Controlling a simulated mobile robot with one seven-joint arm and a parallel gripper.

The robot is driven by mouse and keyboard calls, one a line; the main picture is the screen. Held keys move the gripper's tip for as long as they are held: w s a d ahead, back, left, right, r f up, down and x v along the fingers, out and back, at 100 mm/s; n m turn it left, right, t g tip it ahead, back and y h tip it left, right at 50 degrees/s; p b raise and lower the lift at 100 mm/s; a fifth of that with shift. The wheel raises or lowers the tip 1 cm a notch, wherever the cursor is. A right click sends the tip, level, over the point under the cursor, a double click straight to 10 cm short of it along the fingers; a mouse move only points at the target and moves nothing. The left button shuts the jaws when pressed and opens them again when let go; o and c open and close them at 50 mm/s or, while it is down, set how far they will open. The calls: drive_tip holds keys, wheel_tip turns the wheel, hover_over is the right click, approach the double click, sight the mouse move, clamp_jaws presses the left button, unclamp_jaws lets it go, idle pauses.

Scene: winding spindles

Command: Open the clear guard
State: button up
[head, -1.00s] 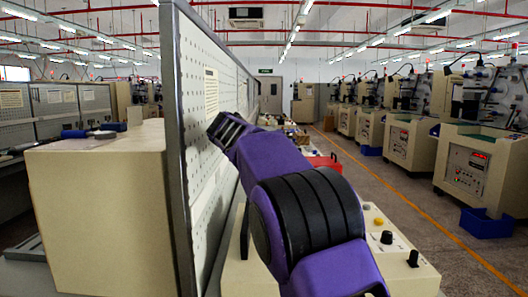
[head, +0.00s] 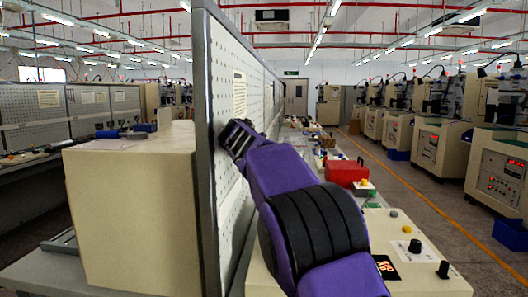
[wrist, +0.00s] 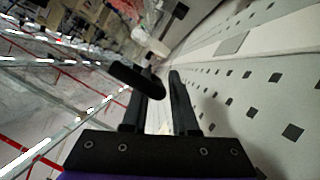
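I cannot make out the clear guard in either view. My gripper (head: 237,137) is at the end of my purple arm, close to the white perforated board (head: 228,80). The board runs along the right of that view.
The board's grey upright edge (head: 205,160) stands left of my arm. A large beige box (head: 135,215) is on the bench to its left. A red box (head: 346,172) and small items lie further along the bench. The aisle (head: 425,195) at right is clear, with machines beyond.

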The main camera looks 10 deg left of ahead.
drive_tip(key=shift+o, duration=1)
wheel_tip(320, 180, up, 10)
drive_tip(key=p, duration=0.4)
drive_tip(key=shift+f+p, duration=0.1)
drive_tip(key=shift+p, duration=0.2)
